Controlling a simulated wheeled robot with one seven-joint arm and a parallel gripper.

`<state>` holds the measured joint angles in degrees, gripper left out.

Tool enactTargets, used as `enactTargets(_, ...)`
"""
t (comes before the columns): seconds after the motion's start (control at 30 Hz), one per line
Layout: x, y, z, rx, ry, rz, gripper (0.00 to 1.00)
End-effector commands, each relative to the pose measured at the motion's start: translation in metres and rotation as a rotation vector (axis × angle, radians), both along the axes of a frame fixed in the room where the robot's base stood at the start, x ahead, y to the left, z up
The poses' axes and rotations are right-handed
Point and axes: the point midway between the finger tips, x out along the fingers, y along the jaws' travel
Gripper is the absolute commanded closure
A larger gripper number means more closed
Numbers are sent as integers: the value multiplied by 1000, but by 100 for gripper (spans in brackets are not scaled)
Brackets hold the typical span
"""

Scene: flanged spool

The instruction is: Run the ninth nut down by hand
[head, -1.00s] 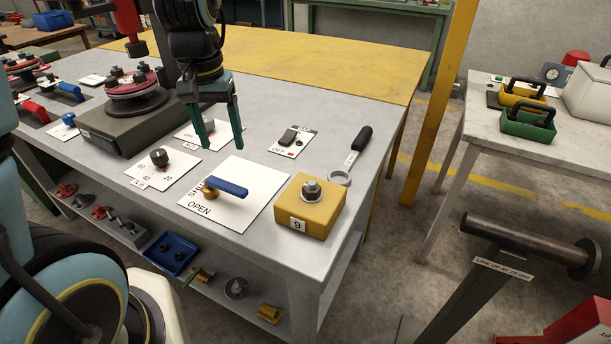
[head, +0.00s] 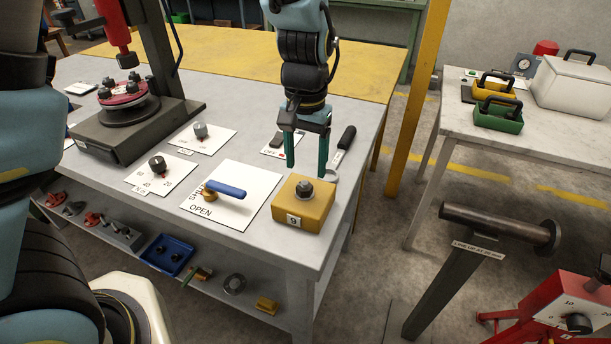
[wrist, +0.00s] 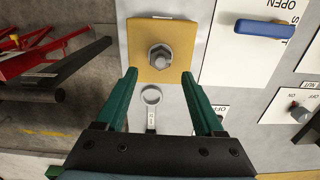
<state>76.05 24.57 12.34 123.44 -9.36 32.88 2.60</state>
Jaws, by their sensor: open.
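The ninth nut (head: 304,189) is a grey hex nut on a stud, on top of a yellow block (head: 291,213) labelled 9 at the front right of the grey bench. In the wrist view the nut (wrist: 160,56) sits on the yellow block (wrist: 184,30), ahead of the fingertips and roughly centred between them. My gripper (head: 306,171) is open and empty, with its green fingers pointing down above and just behind the block. The fingers (wrist: 160,76) also show in the wrist view, apart from the nut.
A spanner (wrist: 151,103) with a black handle (head: 346,137) lies behind the block. A blue-handled valve (head: 226,190) on a white card stands left of it. A press-like fixture (head: 124,112) stands farther left.

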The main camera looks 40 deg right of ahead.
Motion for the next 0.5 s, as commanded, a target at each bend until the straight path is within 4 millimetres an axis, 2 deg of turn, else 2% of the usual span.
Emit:
enactTargets(0.2,0,1,-35,3,2,1,30)
enactTargets(0.5,0,0,-52,0,0,1,30)
